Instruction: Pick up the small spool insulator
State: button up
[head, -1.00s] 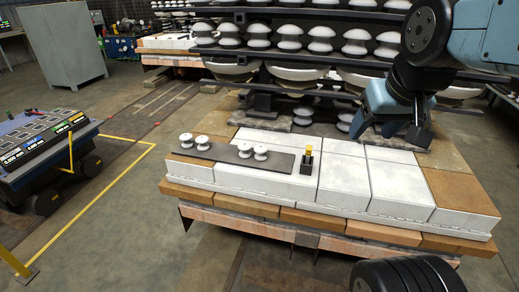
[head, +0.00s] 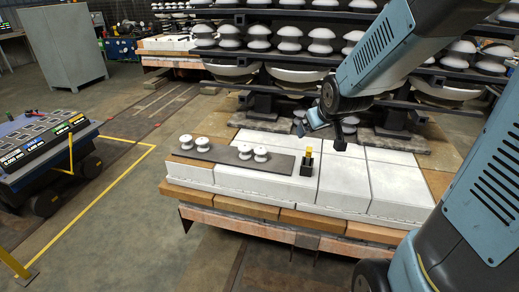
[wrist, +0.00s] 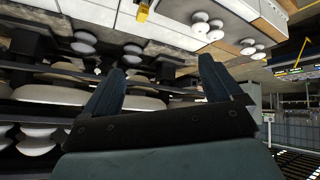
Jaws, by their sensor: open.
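Several small white spool insulators stand on a dark flat plate (head: 228,154) on the white-topped bench (head: 280,138). One pair, with a spool insulator (head: 187,142) at its end, is at the plate's left; another pair, with a spool insulator (head: 261,153), is nearer its right end. In the wrist view, spools (wrist: 200,27) show at the upper right, beyond my fingers. My gripper (head: 322,128) is open and empty, above the bench to the right of the plate, apart from every spool. Its two fingers show spread in the wrist view (wrist: 162,85).
A yellow-topped black piece (head: 307,162) stands upright just right of the plate. Racks of larger insulators (head: 290,45) rise behind the bench. A cart (head: 45,155) with labelled bins is at the left. The bench's right part is bare.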

jog(key=w+a+f+n+t+y, duration=0.2)
jog(key=w+a+f, duration=0.3)
jog(key=w+f, duration=0.45)
jog(key=m+t+y, duration=0.2)
jog(key=m+t, duration=0.1)
jog(key=t, duration=0.2)
send_near(263, 154)
jog(key=w+f, duration=0.2)
jog(key=w, duration=0.1)
jog(key=w+a, duration=0.1)
jog(key=w, duration=0.1)
jog(key=shift+a+f, duration=0.1)
jog(key=shift+f, duration=0.3)
jog(key=shift+r+x, duration=0.25)
jog(key=shift+x, duration=1.1)
jog(key=shift+r+x, duration=0.2)
jog(key=shift+x, duration=1.1)
jog(key=shift+w+a, duration=0.1)
jog(key=c, duration=1.3)
jog(key=shift+o, duration=0.2)
jog(key=shift+r, duration=0.1)
